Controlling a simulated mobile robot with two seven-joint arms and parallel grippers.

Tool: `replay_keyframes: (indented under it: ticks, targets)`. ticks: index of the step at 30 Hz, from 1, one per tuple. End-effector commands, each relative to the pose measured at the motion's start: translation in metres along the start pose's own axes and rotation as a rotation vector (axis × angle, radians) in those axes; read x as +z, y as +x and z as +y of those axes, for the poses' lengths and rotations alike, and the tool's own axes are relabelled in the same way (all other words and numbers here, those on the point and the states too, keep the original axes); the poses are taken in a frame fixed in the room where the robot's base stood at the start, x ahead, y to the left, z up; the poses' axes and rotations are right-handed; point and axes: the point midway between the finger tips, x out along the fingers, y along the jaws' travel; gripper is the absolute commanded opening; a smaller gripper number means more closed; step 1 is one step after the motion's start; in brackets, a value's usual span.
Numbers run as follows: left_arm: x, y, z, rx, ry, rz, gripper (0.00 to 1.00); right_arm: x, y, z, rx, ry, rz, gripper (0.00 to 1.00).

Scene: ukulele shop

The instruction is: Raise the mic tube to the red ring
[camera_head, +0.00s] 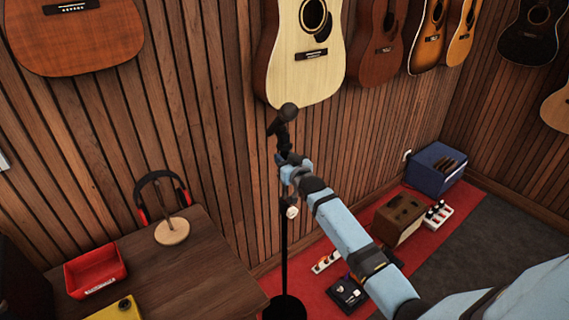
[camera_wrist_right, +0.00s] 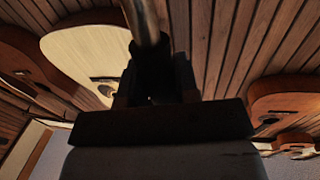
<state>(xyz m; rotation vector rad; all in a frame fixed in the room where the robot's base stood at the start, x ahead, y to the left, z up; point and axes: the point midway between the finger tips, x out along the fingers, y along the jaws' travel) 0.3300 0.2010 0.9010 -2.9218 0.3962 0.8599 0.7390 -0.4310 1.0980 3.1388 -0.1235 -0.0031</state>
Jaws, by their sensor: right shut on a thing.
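A black mic stand stands upright before the wood-slat wall, with a dark microphone (camera_head: 288,112) at its top and a round black base (camera_head: 285,308) on the floor. My right gripper (camera_head: 289,160) is at the upper part of the stand, just below the microphone. It is shut on the mic tube (camera_wrist_right: 147,20), which shows as a shiny metal tube running up from between the dark fingers (camera_wrist_right: 152,85) in the right wrist view. I cannot make out a red ring; it is hidden or too small to tell. My left gripper is not in view.
A wooden table (camera_head: 205,275) at left holds a red tray (camera_head: 95,270), a yellow box (camera_head: 118,310) and headphones on a stand (camera_head: 172,230). Guitars, one pale (camera_head: 305,60), hang on the wall behind the microphone. Pedals and a blue amplifier (camera_head: 436,168) sit on the red carpet.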

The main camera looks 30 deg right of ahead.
Motion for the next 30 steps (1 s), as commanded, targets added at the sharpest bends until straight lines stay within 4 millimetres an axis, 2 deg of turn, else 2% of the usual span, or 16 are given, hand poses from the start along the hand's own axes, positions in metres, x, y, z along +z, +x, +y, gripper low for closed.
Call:
replay_keyframes:
  ticks: [1,10,11,12,14,24,26,30]
  targets:
    - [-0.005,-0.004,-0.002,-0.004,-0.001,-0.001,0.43,-0.011,0.0,0.0,0.0,-0.002,0.004,0.0]
    - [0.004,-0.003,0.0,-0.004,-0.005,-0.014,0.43,-0.009,0.0,0.0,0.001,-0.003,0.004,0.0]
    - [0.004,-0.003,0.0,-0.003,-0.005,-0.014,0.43,-0.009,0.0,0.0,0.001,-0.003,0.004,0.34]
    - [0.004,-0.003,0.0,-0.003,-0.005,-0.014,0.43,-0.009,0.0,0.0,0.0,-0.003,0.004,0.43]
    - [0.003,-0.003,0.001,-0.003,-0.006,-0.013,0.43,-0.009,0.0,0.0,0.0,-0.002,0.003,0.55]
    - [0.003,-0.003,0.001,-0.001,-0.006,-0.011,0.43,-0.007,-0.004,0.0,0.0,-0.001,0.001,0.55]
    - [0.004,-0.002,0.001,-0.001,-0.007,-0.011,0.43,-0.006,-0.009,0.0,0.0,-0.001,0.002,0.55]
    - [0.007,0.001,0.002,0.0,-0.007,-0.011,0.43,-0.005,-0.034,0.0,0.0,-0.001,0.001,0.55]
